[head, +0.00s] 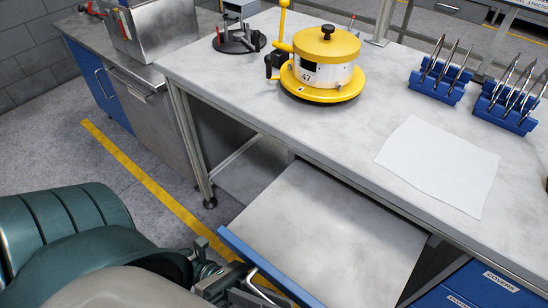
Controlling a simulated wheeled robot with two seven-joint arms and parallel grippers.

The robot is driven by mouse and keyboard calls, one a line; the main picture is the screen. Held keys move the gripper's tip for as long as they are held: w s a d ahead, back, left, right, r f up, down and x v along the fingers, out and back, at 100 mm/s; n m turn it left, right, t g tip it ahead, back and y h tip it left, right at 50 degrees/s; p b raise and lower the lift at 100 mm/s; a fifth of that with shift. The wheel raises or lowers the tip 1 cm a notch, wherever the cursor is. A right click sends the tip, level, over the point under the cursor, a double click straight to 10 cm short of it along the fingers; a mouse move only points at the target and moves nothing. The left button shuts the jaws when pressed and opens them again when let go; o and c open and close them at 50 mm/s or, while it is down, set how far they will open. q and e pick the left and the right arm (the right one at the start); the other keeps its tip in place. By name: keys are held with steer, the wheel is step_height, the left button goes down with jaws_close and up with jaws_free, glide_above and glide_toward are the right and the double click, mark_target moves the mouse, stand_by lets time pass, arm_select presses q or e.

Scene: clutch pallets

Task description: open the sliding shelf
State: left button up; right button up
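The sliding shelf (335,238) is a grey board with a blue front edge (250,258). It juts out from under the worktable toward me, at the bottom middle of the head view. A curved metal handle (262,288) is on its blue front. My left gripper (240,290) is at the bottom edge of the view, at or very close to this handle. Its fingers are small, dark and partly cut off, so I cannot tell whether they are closed around the handle. My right gripper is not in view.
The worktable (395,105) carries a yellow round device (325,62), a white sheet (438,162) and blue racks (440,80) of metal tools. Blue drawers (490,285) are at lower right. A cabinet (135,95) stands left. Floor with a yellow line (150,182) is clear.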

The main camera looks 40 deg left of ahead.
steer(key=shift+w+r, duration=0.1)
arm_select(q)
steer(key=shift+a+f, duration=0.1)
stand_by(0.4)
